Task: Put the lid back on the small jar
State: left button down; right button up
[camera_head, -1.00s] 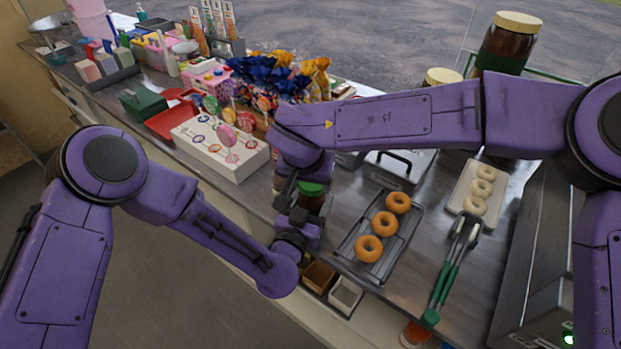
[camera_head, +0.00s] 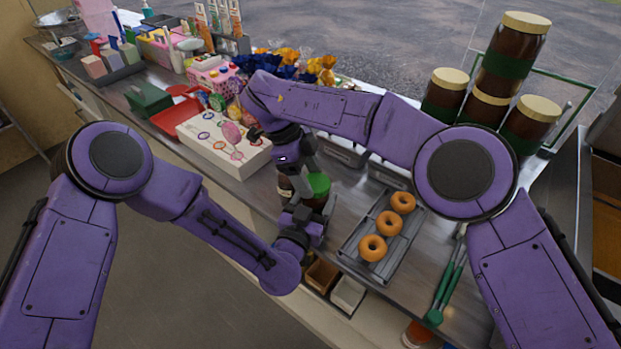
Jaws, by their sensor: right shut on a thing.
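The small jar (camera_head: 313,200) is brown and stands near the front edge of the metal counter. The green lid (camera_head: 318,184) shows at its top; I cannot tell whether it is seated or held just above. My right gripper (camera_head: 311,172) reaches down from the upper left and appears shut on the lid, its fingertips partly hidden. My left gripper (camera_head: 312,214) is at the jar's lower front, overlapping it in view. Its jaws are too hidden to tell whether they grip the jar.
A tray of orange-brown doughnuts (camera_head: 350,249) lies right of the jar, with green-handled tongs (camera_head: 443,290) beyond. A white lollipop stand (camera_head: 247,165) is to the left. Large cream-lidded jars (camera_head: 505,62) are stacked at the back right. Small bins (camera_head: 347,293) hang below the front edge.

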pick_arm(q)
jog(key=shift+d, duration=0.1)
pick_arm(e)
jog(key=m, duration=0.2)
jog(key=m+g+y, duration=0.1)
jog(key=m, duration=0.1)
jog(key=m+g, duration=0.1)
jog(key=m, duration=0.1)
jog(key=shift+w+d, duration=0.4)
jog(key=m, duration=0.1)
jog(key=m+y, duration=0.1)
jog(key=m, duration=0.1)
jog(key=shift+w+d+g, duration=0.1)
jog(key=shift+d+g, duration=0.1)
jog(key=shift+g, duration=0.2)
jog(key=m, duration=0.2)
jog(key=m+y, duration=0.1)
jog(key=shift+w+d+m, duration=0.1)
jog(key=shift+d+m, duration=0.2)
jog(key=shift+m, duration=0.1)
jog(key=m+y, duration=0.1)
jog(key=m, duration=0.1)
jog(key=m+y, duration=0.1)
jog(key=m, duration=0.1)
jog(key=shift+d+f+m, duration=0.1)
jog(key=shift+d+m, duration=0.25)
jog(key=shift+m, duration=0.05)
jog(key=o, duration=1)
jog(key=shift+a+g, duration=0.1)
jog(key=shift+g, duration=0.2)
